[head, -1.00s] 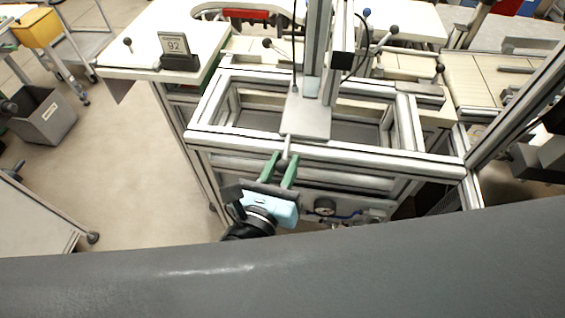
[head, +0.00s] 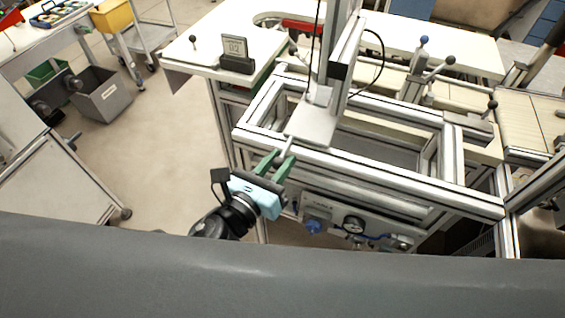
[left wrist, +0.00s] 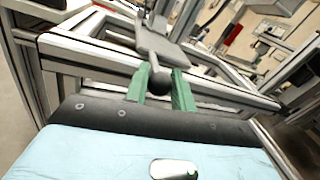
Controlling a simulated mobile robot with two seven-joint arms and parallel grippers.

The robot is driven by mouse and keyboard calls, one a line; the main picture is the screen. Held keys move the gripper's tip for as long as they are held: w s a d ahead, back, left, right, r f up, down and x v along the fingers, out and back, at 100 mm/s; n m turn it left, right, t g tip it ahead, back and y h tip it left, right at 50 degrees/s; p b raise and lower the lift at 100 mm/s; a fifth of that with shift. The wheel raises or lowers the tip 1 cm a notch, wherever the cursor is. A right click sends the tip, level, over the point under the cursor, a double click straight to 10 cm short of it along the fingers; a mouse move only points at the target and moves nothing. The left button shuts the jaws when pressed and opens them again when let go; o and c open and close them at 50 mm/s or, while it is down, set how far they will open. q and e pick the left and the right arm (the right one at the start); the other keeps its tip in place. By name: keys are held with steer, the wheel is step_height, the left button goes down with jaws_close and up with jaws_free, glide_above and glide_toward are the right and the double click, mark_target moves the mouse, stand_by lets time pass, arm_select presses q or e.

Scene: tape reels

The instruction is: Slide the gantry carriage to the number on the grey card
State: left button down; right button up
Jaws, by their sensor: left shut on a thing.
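The gantry carriage is a flat grey plate (head: 312,124) with an upright column, sitting on the aluminium frame (head: 375,168) near its left end. A short handle with a dark ball knob (left wrist: 159,82) sticks out from its front. My left gripper (head: 273,164) is shut on the knob, its green fingers on either side of it in the left wrist view (left wrist: 161,88). The grey card (head: 234,47) stands in a dark holder on the white table at the back left; its digits are small and look like 92. No scale numbers are readable on the frame. My right gripper is not in view.
A gauge (head: 353,224) and a blue knob (head: 313,227) sit on the panel below the frame. Lever handles with ball knobs (head: 450,60) stand behind it on the right.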

arm_select(q)
steer(key=c, duration=1.2)
jaws_free()
steer(key=shift+w+d, duration=0.1)
steer(key=shift+c, duration=0.2)
steer(key=b+v, duration=0.1)
steer(key=v, duration=0.7)
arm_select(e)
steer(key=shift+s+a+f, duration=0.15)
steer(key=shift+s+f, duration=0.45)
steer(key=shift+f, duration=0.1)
